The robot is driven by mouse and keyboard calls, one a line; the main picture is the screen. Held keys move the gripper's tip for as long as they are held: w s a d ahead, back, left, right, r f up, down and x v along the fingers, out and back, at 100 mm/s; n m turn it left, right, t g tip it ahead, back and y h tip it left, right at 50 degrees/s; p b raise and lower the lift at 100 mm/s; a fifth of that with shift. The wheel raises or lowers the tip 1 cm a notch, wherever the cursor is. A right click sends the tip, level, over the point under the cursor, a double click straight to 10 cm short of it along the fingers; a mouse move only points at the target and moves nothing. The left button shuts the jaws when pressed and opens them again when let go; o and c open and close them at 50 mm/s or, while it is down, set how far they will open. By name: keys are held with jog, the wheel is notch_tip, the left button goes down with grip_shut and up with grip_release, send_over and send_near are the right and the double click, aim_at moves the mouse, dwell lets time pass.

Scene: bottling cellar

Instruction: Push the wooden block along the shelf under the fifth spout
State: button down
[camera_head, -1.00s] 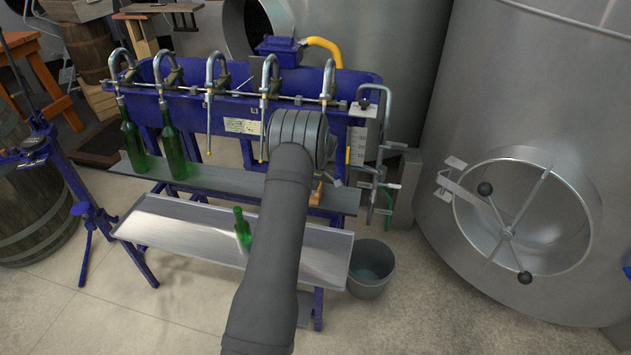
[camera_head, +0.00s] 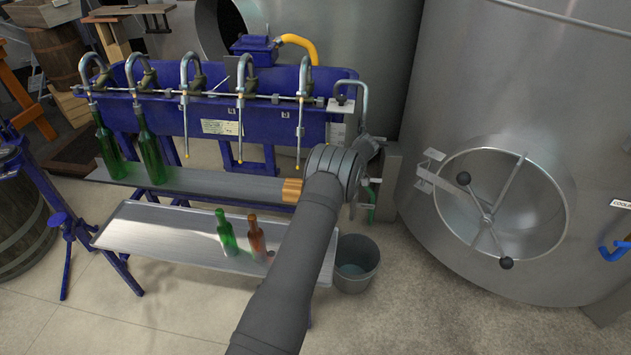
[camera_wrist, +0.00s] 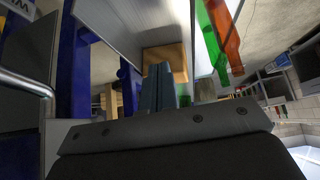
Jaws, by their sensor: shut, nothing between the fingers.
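The wooden block (camera_head: 291,190) is on the grey upper shelf (camera_head: 225,184), near its right end. It appears below the fifth spout (camera_head: 300,125), with its right side partly hidden by my arm. In the wrist view the block (camera_wrist: 166,62) is just beyond the tips of my gripper (camera_wrist: 160,72). The fingers are shut together with nothing between them. I cannot tell whether they touch the block. In the head view the fingers are hidden behind my wrist.
Two green bottles (camera_head: 150,155) stand under the first two spouts. A green bottle (camera_head: 227,234) and a brown bottle (camera_head: 256,238) stand on the lower tray (camera_head: 150,228). A bucket (camera_head: 357,262) is at right. The shelf left of the block is clear up to the bottles.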

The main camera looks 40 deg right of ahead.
send_near(293, 185)
jog(key=x, duration=0.5)
jog(key=shift+w+a, duration=0.3)
jog(key=shift+w, duration=0.1)
jog(key=shift+w+a+f, duration=0.1)
jog(key=shift+a+f, duration=0.05)
jog(key=shift+f, duration=0.65)
